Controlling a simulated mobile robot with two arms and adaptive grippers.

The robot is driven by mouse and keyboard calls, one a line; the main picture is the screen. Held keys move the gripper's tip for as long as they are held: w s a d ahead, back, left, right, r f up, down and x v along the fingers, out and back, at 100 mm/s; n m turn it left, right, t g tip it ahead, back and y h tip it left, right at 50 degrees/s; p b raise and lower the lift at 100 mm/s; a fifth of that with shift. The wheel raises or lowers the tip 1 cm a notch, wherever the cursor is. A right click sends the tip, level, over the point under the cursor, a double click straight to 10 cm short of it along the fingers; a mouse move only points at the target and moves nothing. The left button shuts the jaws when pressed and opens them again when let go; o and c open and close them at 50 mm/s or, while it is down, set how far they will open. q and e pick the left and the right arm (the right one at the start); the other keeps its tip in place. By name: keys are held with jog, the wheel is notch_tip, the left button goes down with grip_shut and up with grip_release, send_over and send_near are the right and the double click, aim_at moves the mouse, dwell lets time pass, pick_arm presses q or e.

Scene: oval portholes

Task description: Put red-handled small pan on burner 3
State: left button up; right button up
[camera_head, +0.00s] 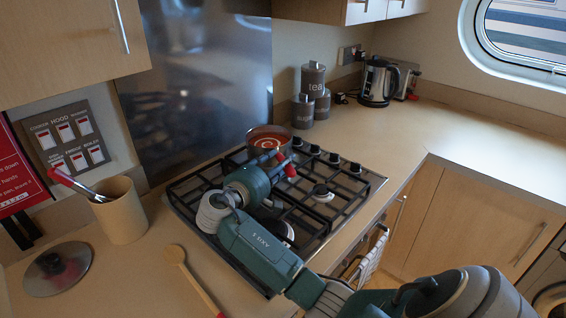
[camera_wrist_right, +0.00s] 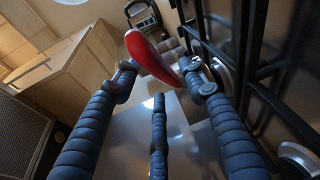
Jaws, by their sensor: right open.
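A small pan (camera_head: 268,137) with orange-red contents stands on the back of the hob. A red handle (camera_head: 290,170), which seems to be the pan's, shows just past my right gripper (camera_head: 281,168). In the right wrist view the red handle (camera_wrist_right: 150,60) lies between the tips of my right gripper (camera_wrist_right: 158,78), whose fingers are apart. I cannot tell whether they touch it. The gas hob (camera_head: 375,180) has several burners, without visible numbers, so I cannot tell which is burner 3. My right arm hides part of the hob. My left gripper is not in view.
A utensil pot (camera_head: 121,212), a lid (camera_head: 58,270) and a wooden spoon (camera_head: 190,275) are on the counter left of the hob. Canisters (camera_head: 312,80) and a kettle (camera_head: 378,82) stand behind. The counter right of the hob (camera_head: 440,125) is clear.

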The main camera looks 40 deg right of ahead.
jog(key=b+v, duration=0.2)
jog(key=v, duration=0.7)
jog(key=shift+a, duration=0.25)
jog(key=shift+s, duration=0.1)
